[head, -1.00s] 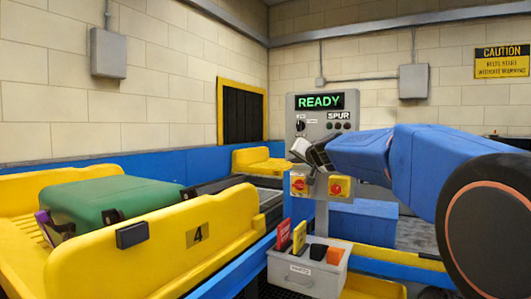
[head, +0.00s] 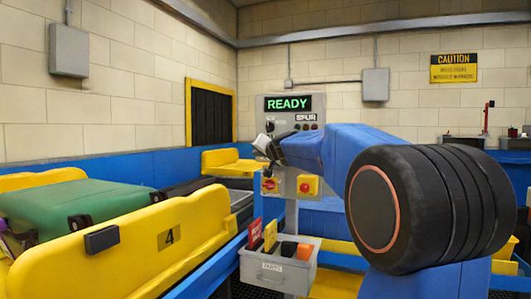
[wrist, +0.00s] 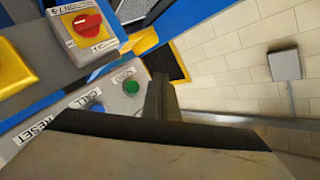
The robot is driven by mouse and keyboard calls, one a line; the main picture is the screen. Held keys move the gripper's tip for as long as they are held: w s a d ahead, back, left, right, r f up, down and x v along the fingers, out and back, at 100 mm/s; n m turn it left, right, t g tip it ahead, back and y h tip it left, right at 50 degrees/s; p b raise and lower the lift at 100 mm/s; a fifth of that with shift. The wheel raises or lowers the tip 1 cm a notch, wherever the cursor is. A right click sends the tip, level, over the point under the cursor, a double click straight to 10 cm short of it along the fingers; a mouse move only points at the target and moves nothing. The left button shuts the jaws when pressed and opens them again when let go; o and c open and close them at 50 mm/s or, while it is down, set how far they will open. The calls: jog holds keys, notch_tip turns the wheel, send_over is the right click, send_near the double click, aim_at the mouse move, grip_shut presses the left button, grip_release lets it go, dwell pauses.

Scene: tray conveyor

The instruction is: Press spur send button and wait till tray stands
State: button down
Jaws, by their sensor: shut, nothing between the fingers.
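The grey control panel (head: 312,140) stands on a post, with a green READY display (head: 289,103) and a SPUR label above small buttons. My gripper (head: 266,148) is shut and empty in front of the panel's left part, hiding some of its face. In the wrist view my dark fingers (wrist: 158,98) are close to a green button (wrist: 131,87); contact cannot be told. A blue button (wrist: 97,108) labelled CALL and a RESET label are beside it. The yellow tray (head: 110,255) numbered 4 carries a green suitcase (head: 75,208) at the left.
A grey parts bin (head: 265,270) with cards and blocks is below. Another yellow tray (head: 225,162) is further back, by a dark wall opening.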

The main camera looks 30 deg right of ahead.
jog(key=w+d, duration=0.4)
jog(key=d, duration=0.1)
dwell(0.3)
jog(key=shift+d, duration=0.1)
dwell(1.9)
jog(key=shift+w+d, duration=0.25)
